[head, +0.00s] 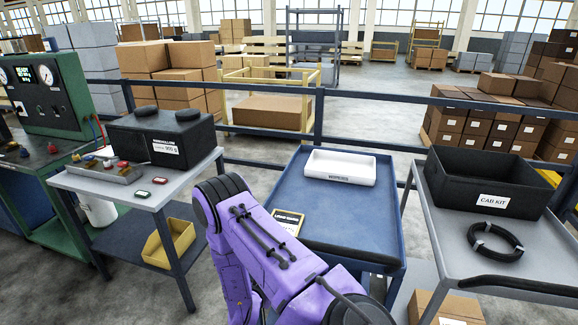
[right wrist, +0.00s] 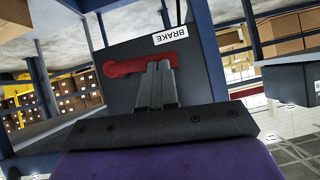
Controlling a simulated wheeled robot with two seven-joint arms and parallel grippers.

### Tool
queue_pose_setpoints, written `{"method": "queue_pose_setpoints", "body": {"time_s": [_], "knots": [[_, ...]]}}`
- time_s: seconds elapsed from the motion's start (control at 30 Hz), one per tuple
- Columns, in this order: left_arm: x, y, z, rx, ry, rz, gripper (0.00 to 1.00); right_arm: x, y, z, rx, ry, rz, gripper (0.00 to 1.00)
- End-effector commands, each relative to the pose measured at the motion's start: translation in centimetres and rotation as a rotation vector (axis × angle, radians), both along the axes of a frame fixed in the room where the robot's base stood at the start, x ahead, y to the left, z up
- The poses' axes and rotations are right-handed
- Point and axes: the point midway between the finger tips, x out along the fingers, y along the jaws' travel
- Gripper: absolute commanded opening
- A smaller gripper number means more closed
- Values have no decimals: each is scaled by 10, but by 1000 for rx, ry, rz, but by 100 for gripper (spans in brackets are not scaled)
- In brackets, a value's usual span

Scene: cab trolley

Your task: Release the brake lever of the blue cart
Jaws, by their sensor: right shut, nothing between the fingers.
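The blue cart (head: 335,205) stands in the middle of the head view, with a flat blue top and a raised rim. Its brake lever (right wrist: 130,66) shows in the right wrist view as a red bar with a rounded left end, on a dark panel under a white BRAKE label (right wrist: 170,36). The lever lies nearly level in that picture. My right gripper (right wrist: 158,66) is shut and empty, its fingertips overlapping the lever's lower edge; I cannot tell whether they touch it. In the head view the lever and right gripper are hidden. My left gripper is not in view.
A grey cart with the black CAB KIT crate (head: 487,184) and a black coil (head: 495,242) stands close on the right. A grey table (head: 150,190) stands left.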

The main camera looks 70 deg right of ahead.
Motion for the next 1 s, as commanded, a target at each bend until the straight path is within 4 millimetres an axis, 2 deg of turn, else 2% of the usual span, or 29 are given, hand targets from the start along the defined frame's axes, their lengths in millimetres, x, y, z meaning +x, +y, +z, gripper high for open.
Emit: {"method": "queue_pose_setpoints", "body": {"time_s": [0.2, 0.23, 0.3, 0.6, 0.77, 1.0], "knots": [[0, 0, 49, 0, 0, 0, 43, -2, 8, 52, 1, 1, 3, 0], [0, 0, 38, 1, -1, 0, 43, -2, 15, 45, 3, 0, 5, 0], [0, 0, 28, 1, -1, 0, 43, -5, 31, 50, 2, -1, 7, 0], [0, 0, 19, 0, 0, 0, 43, -15, 80, 84, 1, -1, 3, 0], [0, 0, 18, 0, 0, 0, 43, -18, 89, 91, 0, 1, 2, 0], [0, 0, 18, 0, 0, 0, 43, -18, 90, 92, 0, 0, 1, 0]]}}
